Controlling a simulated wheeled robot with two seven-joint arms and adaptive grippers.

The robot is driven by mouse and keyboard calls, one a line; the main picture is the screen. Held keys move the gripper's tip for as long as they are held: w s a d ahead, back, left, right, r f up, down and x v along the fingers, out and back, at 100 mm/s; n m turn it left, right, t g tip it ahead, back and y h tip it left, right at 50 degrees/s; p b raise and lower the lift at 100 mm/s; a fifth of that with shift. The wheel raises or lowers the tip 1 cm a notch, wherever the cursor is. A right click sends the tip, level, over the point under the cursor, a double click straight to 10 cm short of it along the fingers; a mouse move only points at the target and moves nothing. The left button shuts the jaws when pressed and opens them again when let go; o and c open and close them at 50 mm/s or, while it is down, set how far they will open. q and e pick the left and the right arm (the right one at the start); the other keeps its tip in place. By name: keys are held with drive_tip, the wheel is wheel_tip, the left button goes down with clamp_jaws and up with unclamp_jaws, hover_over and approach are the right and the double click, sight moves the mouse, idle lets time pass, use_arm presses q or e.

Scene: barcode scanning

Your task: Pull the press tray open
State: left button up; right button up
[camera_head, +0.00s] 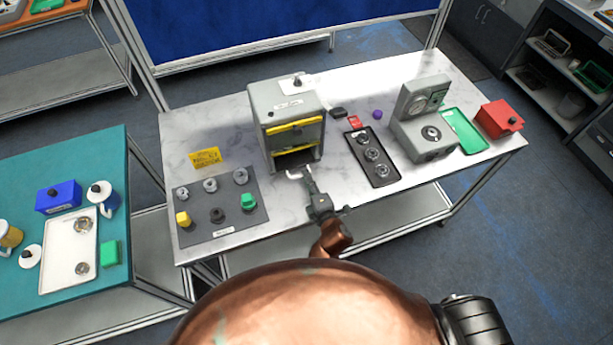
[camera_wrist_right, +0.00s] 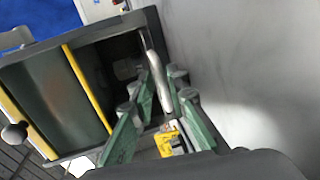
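The press (camera_head: 288,115) is a grey box with yellow stripes and a dark lower opening, standing at the back of the marble-topped table. A pale curved tray handle (camera_head: 293,174) sticks out below that opening. The handle also shows in the right wrist view (camera_wrist_right: 154,68). My right gripper (camera_head: 307,181) is at the front of the press. In the right wrist view its green fingers (camera_wrist_right: 161,82) lie on both sides of the handle; whether they clamp it is unclear. The tray inside is mostly hidden in shadow. My left gripper is not in view.
A dark mat with knobs (camera_head: 231,230) lies left of the press. A black tray with round metal parts (camera_head: 382,173) and a grey device (camera_head: 421,150) are on its right.

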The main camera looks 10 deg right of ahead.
drive_tip(key=shift+w+a+f, duration=0.1)
drive_tip(key=shift+w+f, duration=0.05)
drive_tip(key=shift+w, duration=0.5)
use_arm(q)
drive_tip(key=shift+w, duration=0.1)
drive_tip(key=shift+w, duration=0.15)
use_arm(e)
drive_tip(key=shift+c, duration=0.7)
clamp_jaws()
drive_tip(key=shift+s, duration=0.1)
